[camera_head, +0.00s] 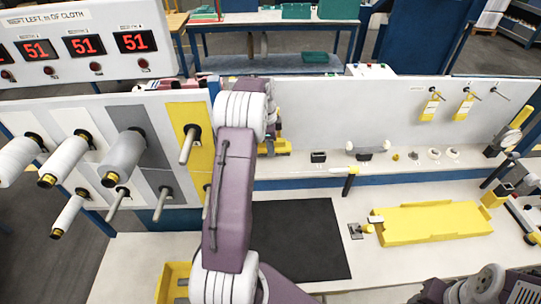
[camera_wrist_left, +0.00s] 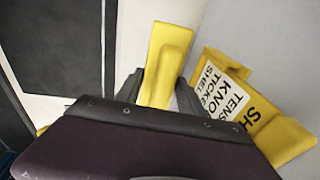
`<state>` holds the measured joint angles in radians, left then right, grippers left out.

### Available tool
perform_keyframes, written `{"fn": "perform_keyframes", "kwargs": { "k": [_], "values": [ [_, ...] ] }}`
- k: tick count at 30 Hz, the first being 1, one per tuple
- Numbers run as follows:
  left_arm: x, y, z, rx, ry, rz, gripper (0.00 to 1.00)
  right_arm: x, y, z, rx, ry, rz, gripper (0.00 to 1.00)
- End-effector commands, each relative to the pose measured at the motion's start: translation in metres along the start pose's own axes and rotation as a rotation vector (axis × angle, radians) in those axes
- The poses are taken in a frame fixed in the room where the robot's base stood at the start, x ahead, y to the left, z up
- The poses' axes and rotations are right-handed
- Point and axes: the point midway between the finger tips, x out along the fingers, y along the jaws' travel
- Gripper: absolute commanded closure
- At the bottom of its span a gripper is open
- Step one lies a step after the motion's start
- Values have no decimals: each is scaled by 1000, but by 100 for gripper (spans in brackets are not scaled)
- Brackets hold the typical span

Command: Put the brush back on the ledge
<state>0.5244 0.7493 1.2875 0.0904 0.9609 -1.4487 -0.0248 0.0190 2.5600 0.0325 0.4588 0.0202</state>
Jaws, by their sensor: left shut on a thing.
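My left gripper (camera_wrist_left: 160,82) is shut on a yellow block-shaped piece (camera_wrist_left: 168,55), which looks like the brush; no bristles show. In the head view my left gripper (camera_head: 268,135) is mostly hidden behind its own arm, near the back panel, with yellow showing (camera_head: 275,147) just beside it. The pale ledge (camera_head: 400,167) runs along the foot of the back panel. I cannot tell whether the brush touches the ledge. My right gripper's fingers are not in view.
A yellow holder with a printed label (camera_wrist_left: 235,95) stands close right of the held piece. Small fittings, including a black block (camera_head: 318,157) and a grey spool (camera_head: 373,149), line the ledge. Below lie a dark mat (camera_head: 310,240) and a yellow tray (camera_head: 430,222).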

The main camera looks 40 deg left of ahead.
Motion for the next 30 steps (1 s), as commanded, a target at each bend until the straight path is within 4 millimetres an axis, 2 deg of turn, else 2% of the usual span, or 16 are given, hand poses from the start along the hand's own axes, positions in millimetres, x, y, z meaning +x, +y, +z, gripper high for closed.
{"fn": "perform_keyframes", "kwargs": {
  "k": [3, 9, 16, 27, 28, 30],
  "values": [
    [11, 2, 1, 0, 0, 1, 92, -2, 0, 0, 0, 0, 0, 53],
    [17, 2, 2, 0, 0, 0, 92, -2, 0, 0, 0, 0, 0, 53],
    [53, 7, 5, -1, 0, 2, 92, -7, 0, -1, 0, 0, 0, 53],
    [60, 8, 6, -1, 0, -1, 92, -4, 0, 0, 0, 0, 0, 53],
    [59, 8, 6, -1, 0, 0, 46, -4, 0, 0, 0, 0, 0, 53],
    [59, 8, 6, -1, 0, 0, 45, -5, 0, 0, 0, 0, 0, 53]
  ]
}}
